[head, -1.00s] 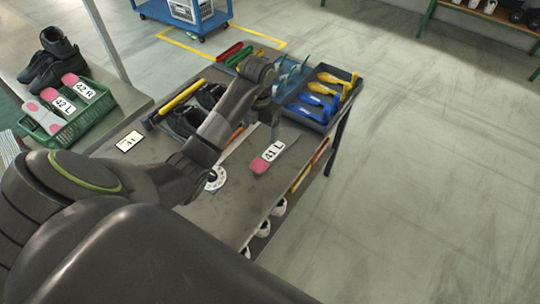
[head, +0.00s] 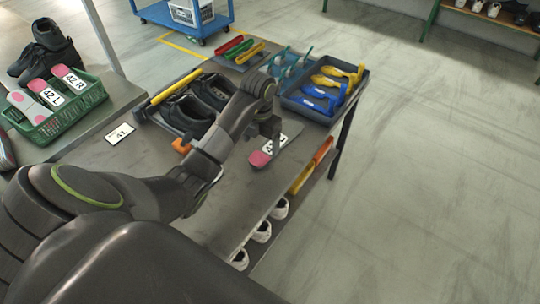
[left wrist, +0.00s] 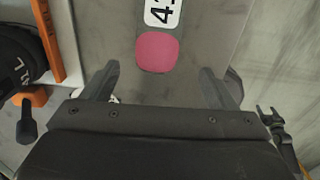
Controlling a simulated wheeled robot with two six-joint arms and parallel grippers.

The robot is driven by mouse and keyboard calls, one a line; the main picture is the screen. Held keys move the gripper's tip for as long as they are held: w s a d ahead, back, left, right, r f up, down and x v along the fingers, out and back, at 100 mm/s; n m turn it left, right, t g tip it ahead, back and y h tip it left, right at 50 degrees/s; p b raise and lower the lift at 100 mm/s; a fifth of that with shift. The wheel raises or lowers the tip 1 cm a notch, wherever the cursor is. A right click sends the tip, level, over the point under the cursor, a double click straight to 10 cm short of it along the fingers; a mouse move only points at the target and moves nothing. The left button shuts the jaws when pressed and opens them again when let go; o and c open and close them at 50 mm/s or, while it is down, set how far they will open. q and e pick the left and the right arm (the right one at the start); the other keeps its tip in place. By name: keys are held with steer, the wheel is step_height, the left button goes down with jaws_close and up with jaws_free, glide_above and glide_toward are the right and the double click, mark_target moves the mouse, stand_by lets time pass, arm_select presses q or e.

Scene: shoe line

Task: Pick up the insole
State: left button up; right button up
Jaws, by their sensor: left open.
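The insole (head: 262,158) lies on the workbench, with a pink heel and a white label that read 41 L earlier. My left gripper (head: 270,138) hangs over it and hides part of its label. In the left wrist view the insole's pink heel (left wrist: 157,52) lies ahead of and between the two fingers. The left gripper (left wrist: 163,82) is open there, with nothing between the fingers. The front part of the insole is out of that view. My right gripper is not in view.
Black shoes (head: 188,114) stand on the workbench left of my arm. A tray (head: 327,94) with yellow and blue shoe trees stands behind the insole. A green crate (head: 62,122) with insoles stands at left. The workbench's right edge is close to the insole.

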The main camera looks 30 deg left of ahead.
mark_target(260, 157)
arm_select(q)
steer(key=shift+a+f+p, duration=0.2)
steer(key=shift+f+p, duration=0.25)
steer(key=shift+f, duration=2.7)
steer(key=shift+c, duration=0.2)
steer(key=c, duration=1)
steer(key=shift+r, duration=0.1)
